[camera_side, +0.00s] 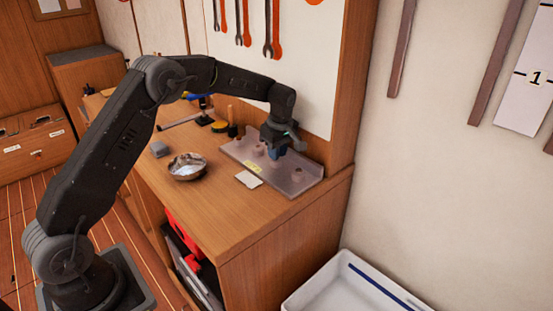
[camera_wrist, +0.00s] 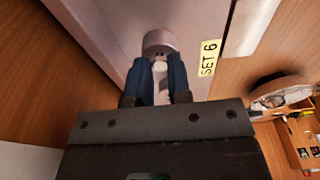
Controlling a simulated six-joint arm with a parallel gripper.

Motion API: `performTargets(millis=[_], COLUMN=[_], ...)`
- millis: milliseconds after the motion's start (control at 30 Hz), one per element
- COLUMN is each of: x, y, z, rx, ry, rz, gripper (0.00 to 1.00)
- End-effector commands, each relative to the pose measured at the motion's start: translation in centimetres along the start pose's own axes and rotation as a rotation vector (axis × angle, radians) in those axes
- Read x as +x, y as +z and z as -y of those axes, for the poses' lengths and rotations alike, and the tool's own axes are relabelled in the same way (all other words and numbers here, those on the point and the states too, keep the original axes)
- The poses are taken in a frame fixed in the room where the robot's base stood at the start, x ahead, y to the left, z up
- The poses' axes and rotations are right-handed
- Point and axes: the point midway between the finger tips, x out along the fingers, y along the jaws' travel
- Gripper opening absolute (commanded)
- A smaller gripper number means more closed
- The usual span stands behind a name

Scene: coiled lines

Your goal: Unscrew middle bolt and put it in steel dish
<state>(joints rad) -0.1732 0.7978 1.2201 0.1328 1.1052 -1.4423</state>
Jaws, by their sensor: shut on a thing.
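A grey metal plate (camera_side: 305,186) lies on the bench with round grey bosses in a row. My gripper (camera_side: 275,154) points down at the middle one, its blue fingers hiding most of that spot. In the wrist view the gripper (camera_wrist: 162,75) is shut on a small pale piece, the middle bolt (camera_wrist: 160,66), between the fingertips. A round grey boss (camera_wrist: 157,42) shows right at the fingertips. I cannot tell whether the bolt is still seated. The steel dish (camera_side: 187,168) stands on the bench left of the plate; it also shows in the wrist view (camera_wrist: 280,93).
A yellow "SET 6" label (camera_wrist: 209,58) is on the plate. A white card (camera_side: 248,179) lies between plate and dish. A small grey block (camera_side: 159,149) and tools sit further back. The wall panel (camera_side: 315,75) rises close behind the plate. Bench front is clear.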

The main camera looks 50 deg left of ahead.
Motion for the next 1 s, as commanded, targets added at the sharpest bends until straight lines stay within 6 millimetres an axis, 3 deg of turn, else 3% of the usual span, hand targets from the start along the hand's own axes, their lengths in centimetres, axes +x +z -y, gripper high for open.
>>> performTargets(millis=[400, 1000], x=[0.02, -0.78], y=[0.0, -0.09], z=[-0.17, -0.28], rx=[-0.719, -0.712], ry=[-0.088, -0.08], rz=[0.001, 0.004], gripper=[0.0, 0.0])
